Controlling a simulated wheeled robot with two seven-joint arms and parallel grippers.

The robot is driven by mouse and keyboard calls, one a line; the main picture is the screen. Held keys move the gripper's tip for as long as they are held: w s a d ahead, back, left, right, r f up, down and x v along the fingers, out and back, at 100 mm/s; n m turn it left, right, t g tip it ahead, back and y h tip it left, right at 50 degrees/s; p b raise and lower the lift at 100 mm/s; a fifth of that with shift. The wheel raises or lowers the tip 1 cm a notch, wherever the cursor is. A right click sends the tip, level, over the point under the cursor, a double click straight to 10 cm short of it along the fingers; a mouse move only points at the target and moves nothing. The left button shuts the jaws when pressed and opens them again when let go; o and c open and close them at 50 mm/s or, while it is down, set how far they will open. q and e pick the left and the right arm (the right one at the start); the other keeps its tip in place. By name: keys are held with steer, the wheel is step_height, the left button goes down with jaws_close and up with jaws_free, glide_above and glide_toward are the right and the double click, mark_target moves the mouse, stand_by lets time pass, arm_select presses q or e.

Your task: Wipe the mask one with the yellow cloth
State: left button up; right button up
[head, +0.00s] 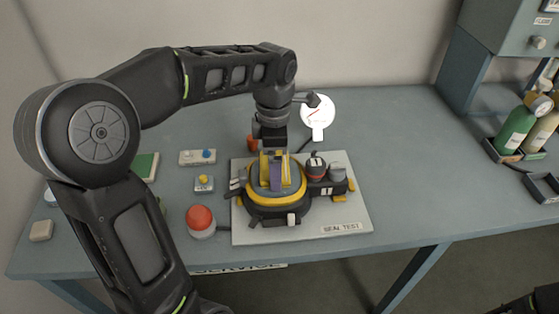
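A dark breathing mask (277,208) with a yellow rim and two round side parts sits on the white board marked SEAL TEST (345,215). My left arm reaches in from the left, and my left gripper (272,153) points down at the top of the mask. Yellow and purple pieces show at the fingertips. I cannot tell whether the yellow there is the cloth or part of the mask, nor whether the fingers are shut. No separate yellow cloth is clearly visible. My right gripper is out of view.
A red dome button (200,221) stands left of the board, with small switch boxes (198,157) behind it. A round white gauge (318,112) stands behind the board. Green and cream bottles (516,130) stand at the right. The bench's right part (420,150) is clear.

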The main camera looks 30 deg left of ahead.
mark_target(261, 166)
arm_select(q)
steer(key=shift+a, duration=0.1)
steer(key=shift+s+a+f, duration=0.1)
steer(key=shift+s+a, duration=0.8)
steer(key=shift+a, duration=0.25)
steer(key=shift+s+a+b, duration=0.25)
steer(key=shift+b, duration=0.05)
steer(key=shift+s+a, duration=0.1)
steer(key=shift+a+r+p, duration=0.1)
steer(key=shift+r+p, duration=0.45)
steer(key=shift+c, duration=0.5)
steer(key=shift+r+p, duration=1.8)
steer(key=shift+r, duration=0.65)
steer(key=shift+r, duration=0.15)
step_height(261, 166, up, 3)
steer(key=shift+f+p, duration=0.1)
steer(key=shift+p, duration=1.1)
